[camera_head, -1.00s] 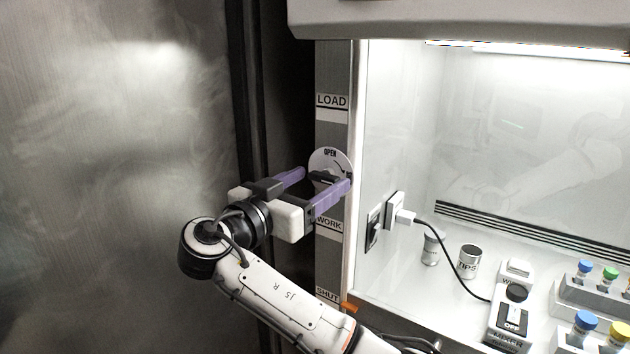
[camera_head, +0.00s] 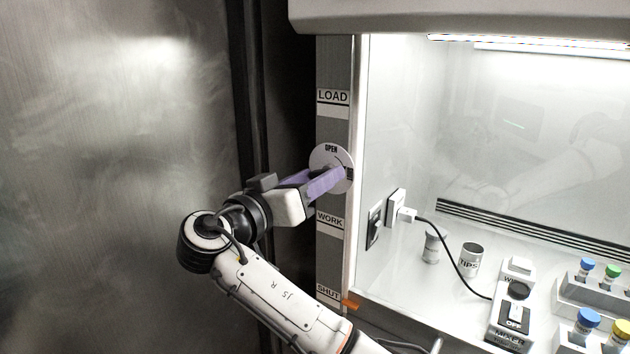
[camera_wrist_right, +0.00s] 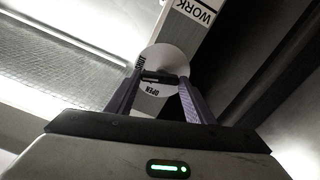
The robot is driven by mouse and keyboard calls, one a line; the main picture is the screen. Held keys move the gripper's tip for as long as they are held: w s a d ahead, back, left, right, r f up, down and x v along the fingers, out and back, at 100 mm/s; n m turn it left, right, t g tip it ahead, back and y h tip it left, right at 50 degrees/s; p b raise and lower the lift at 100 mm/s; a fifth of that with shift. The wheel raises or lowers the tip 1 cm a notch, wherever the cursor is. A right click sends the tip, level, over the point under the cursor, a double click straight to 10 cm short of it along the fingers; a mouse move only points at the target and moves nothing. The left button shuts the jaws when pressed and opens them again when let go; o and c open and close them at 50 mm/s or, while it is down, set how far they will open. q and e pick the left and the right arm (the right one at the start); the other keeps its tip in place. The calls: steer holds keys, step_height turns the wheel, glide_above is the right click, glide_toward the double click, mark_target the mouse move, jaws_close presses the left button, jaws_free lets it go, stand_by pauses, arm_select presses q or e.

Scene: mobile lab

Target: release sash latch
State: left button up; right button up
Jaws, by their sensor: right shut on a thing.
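The sash latch is a round white dial (camera_head: 329,154) marked OPEN, on the grey post left of the cabinet opening. The wrist view also shows the dial (camera_wrist_right: 168,58), with a dark handle bar (camera_wrist_right: 160,77) across its middle. My right gripper (camera_head: 335,176) reaches the dial from the left with purple fingers. In the wrist view its fingers (camera_wrist_right: 160,82) stand on either side of the handle, shut on it. My left gripper is not in view.
The post carries LOAD (camera_head: 332,97), WORK (camera_head: 329,219) and SHUT labels, with an orange pointer (camera_head: 350,303) near SHUT. Inside the lit cabinet are a plug (camera_head: 397,209) with a cable, a TIPS cup (camera_head: 471,260), a mixer (camera_head: 511,318) and capped tubes. A metal panel (camera_head: 110,180) fills the left.

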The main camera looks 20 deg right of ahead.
steer(key=n, duration=1)
steer(key=shift+w+a+n+p, duration=0.1)
steer(key=shift+n+p, duration=0.25)
steer(key=shift+n, duration=1.75)
steer(key=o, duration=1.1)
steer(key=shift+c, duration=0.2)
